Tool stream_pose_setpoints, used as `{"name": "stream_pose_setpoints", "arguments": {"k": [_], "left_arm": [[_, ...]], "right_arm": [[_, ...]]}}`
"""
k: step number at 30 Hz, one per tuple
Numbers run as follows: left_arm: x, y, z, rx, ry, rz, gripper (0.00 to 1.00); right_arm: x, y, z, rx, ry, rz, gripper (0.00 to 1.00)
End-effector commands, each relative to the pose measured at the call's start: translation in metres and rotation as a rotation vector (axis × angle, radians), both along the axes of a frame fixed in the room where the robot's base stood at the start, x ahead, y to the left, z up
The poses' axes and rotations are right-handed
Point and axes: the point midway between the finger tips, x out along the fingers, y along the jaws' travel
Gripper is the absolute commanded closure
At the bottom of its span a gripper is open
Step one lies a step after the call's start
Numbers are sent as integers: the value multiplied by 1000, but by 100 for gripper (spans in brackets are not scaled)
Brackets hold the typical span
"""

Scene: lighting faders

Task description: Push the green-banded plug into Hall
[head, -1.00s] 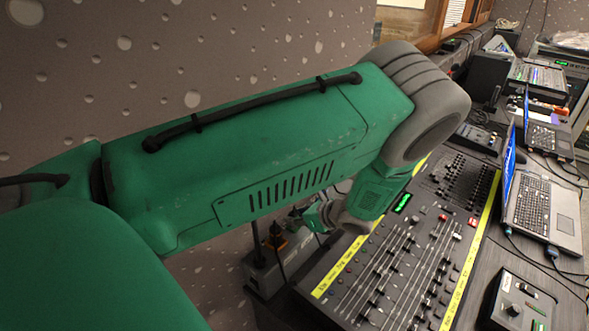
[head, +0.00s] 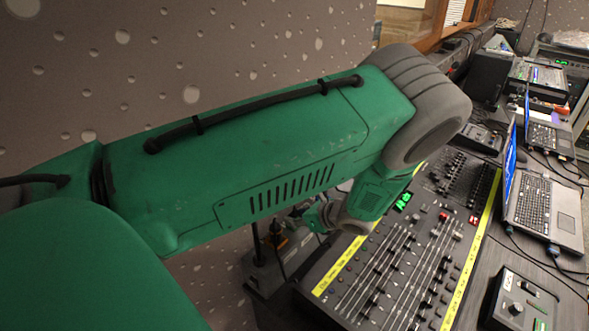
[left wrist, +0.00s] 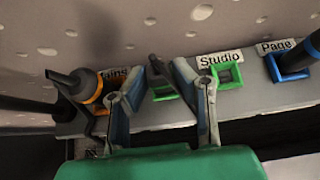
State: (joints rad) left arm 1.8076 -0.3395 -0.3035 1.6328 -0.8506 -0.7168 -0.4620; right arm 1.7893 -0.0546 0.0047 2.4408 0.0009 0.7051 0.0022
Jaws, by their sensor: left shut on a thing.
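In the left wrist view my left gripper (left wrist: 150,76) is shut on a dark plug (left wrist: 157,66), which sits between its fingertips. Green shows just below the plug (left wrist: 165,91); I cannot tell if this is its band or a socket frame, nor how deep the plug sits. A green-framed socket labelled Studio (left wrist: 229,76) is to the right of the fingers. No Hall label is readable. In the head view my left gripper (head: 302,213) is small and partly hidden by the arm, above a grey box (head: 262,280). My right gripper is not in view.
In the left wrist view an orange-banded black plug (left wrist: 78,84) stands close left of the fingers, by a partly covered label. A blue socket labelled Page (left wrist: 288,66) is at the right. In the head view a mixing desk (head: 400,262) and a laptop (head: 535,200) lie to the right.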

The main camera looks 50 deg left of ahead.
Motion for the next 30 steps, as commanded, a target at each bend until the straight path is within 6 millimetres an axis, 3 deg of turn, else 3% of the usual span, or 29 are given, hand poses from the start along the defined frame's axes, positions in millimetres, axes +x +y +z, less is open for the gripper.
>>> {"name": "stream_pose_setpoints", "arguments": {"k": [7, 8, 9, 16, 18, 30], "left_arm": [[0, 0, 0, 1, 0, 0, 100], [0, 0, 0, 1, 0, 0, 67], [0, 0, 0, 1, 0, 0, 53], [0, 0, 0, 1, 0, 0, 53], [0, 0, 0, 0, 0, 0, 64], [1, -5, 4, 1, 0, -1, 64]], "right_arm": [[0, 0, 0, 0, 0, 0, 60], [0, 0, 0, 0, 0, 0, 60], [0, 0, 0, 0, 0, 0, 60], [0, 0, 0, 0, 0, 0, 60], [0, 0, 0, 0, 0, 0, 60], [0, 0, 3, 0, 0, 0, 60]]}}
